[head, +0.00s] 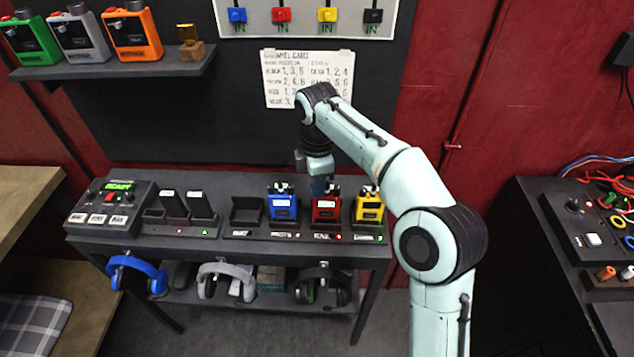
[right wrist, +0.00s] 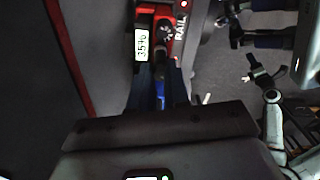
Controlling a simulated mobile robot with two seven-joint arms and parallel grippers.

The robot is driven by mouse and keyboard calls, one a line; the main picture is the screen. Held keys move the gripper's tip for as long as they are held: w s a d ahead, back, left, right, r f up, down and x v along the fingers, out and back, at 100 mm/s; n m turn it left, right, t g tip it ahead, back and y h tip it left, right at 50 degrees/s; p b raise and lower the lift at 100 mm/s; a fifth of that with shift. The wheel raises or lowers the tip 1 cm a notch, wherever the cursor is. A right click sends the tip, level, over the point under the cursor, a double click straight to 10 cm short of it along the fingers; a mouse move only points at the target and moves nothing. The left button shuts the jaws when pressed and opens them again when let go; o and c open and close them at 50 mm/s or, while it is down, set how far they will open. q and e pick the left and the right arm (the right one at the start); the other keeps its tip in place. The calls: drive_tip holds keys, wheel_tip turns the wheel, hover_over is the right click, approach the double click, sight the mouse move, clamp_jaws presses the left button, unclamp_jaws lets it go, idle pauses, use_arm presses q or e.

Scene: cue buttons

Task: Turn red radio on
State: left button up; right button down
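The red radio (head: 326,212) stands upright in a charging slot on the dark bench, between the blue radio (head: 283,206) and the yellow radio (head: 369,210). My right gripper (head: 320,186) points down right at the top of the red radio and hides part of it. In the right wrist view the red radio (right wrist: 181,38) shows with a lit display and a dark knob near the fingers. Whether the fingers touch the knob, and how far apart they are, I cannot tell. My left gripper is in neither view.
Green (head: 33,40), grey (head: 79,34) and orange (head: 132,34) devices sit on a wall shelf (head: 110,70). A control box (head: 108,207) stands at the bench's left end. Headsets hang below the bench. A dark side table (head: 540,260) with cables stands at right.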

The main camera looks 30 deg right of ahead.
drive_tip(key=shift+r+m+p, duration=0.2)
drive_tip(key=shift+m+p, duration=0.7)
drive_tip(key=shift+m, duration=0.2)
drive_tip(key=shift+f+m+p, duration=0.2)
drive_tip(key=shift+m+p, duration=0.2)
drive_tip(key=shift+m, duration=0.6)
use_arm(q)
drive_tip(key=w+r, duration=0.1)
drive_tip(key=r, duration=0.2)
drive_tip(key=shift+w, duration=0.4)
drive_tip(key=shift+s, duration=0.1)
use_arm(e)
drive_tip(key=c, duration=1.1)
unclamp_jaws()
